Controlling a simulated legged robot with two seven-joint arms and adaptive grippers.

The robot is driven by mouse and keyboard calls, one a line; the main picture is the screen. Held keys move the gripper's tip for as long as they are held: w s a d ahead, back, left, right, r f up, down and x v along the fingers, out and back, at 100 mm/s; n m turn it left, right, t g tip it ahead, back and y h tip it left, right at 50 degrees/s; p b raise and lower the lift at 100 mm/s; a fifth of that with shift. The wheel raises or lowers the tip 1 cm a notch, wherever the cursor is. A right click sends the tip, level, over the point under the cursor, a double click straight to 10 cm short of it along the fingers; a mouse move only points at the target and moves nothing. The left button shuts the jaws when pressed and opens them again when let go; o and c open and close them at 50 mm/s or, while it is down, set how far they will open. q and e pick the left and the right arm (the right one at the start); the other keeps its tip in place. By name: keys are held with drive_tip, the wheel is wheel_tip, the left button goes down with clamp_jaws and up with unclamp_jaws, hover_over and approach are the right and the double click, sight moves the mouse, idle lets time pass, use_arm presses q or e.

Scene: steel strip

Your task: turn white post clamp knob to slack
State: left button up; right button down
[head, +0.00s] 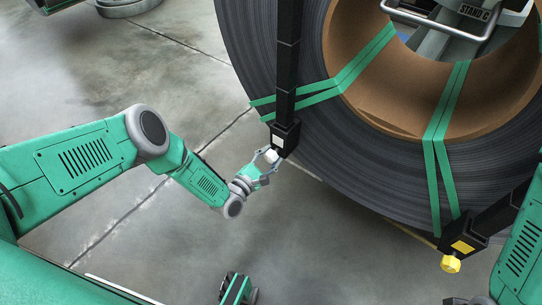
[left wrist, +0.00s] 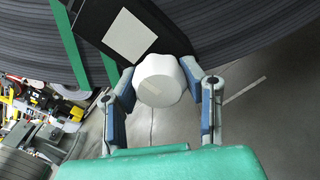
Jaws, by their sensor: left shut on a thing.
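The white knob (left wrist: 160,82) sits on the black clamp block of the left post (head: 287,60). In the left wrist view a white label (left wrist: 130,35) shows on the block just behind the knob. My left gripper (head: 268,158) is shut on the white knob, with one finger at each side of it. In the head view the knob (head: 271,155) is partly covered by the fingers. A pale stripe marks the knob's face and is tilted. My right gripper is not clearly seen; only a green arm shows at the right edge.
A large dark steel strip coil (head: 250,45) with green straps stands behind the posts. A yellow knob (head: 451,263) and yellow label (head: 462,247) are on another clamp at the lower right. The concrete floor (head: 130,80) is open at left.

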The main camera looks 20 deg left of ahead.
use_arm(q)
drive_tip(key=shift+s+f+n, duration=0.3)
drive_tip(key=shift+f, duration=0.05)
drive_tip(key=o, duration=1.2)
drive_tip(key=shift+c, duration=0.2)
drive_tip(key=shift+w+r, duration=0.15)
drive_tip(key=v, duration=1.2)
